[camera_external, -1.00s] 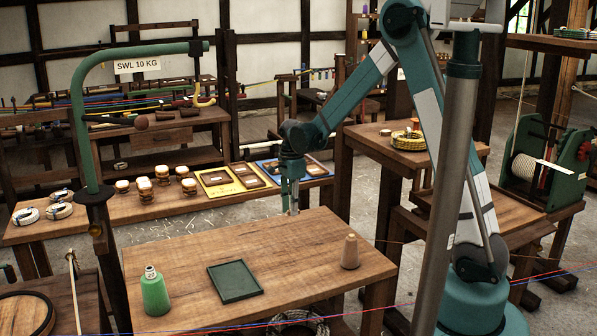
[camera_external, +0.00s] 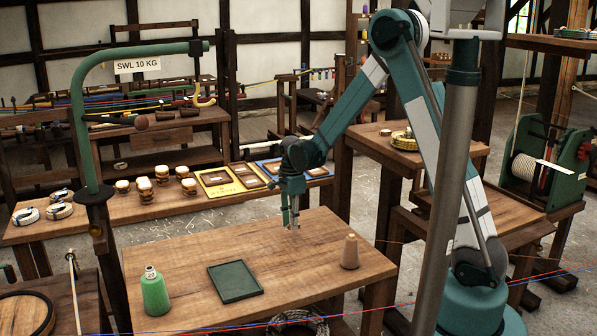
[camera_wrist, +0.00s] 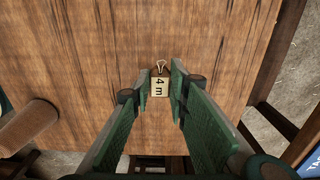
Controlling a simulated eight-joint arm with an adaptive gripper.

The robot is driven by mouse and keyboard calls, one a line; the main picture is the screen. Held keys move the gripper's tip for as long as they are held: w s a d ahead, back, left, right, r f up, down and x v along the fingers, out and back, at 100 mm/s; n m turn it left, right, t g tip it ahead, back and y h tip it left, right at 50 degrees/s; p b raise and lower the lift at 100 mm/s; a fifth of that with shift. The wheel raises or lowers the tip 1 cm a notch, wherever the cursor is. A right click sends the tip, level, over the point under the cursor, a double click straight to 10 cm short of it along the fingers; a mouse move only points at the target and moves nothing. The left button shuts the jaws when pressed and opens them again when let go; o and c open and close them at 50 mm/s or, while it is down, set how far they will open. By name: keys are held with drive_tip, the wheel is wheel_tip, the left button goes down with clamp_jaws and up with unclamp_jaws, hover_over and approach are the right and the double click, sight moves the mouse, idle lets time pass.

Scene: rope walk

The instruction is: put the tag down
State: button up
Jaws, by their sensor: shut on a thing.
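A small pale tag (camera_wrist: 160,88) marked "4 m", with a wire loop at its top, sits between the fingertips in the wrist view. My gripper (camera_wrist: 161,84) is shut on it, one green finger on each side. In the external view my gripper (camera_external: 293,224) points down over the far part of the wooden table (camera_external: 200,255), low above its top. The tag is too small to make out there. I cannot tell whether the tag touches the wood.
A dark green tray (camera_external: 236,281) lies empty on the table, with a green bottle (camera_external: 155,292) to its left. A brown cone (camera_external: 350,252) stands at the right; it also shows in the wrist view (camera_wrist: 28,127). The wood around my gripper is clear.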

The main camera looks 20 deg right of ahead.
drive_tip(key=shift+f, duration=0.1)
drive_tip(key=shift+f+b, duration=0.35)
drive_tip(key=shift+f, duration=1.5)
drive_tip(key=shift+f, duration=0.15)
drive_tip(key=o, duration=0.6)
drive_tip(key=shift+o, duration=0.2)
wheel_tip(320, 180, up, 12)
drive_tip(key=shift+r+p, duration=0.2)
drive_tip(key=shift+p, duration=0.8)
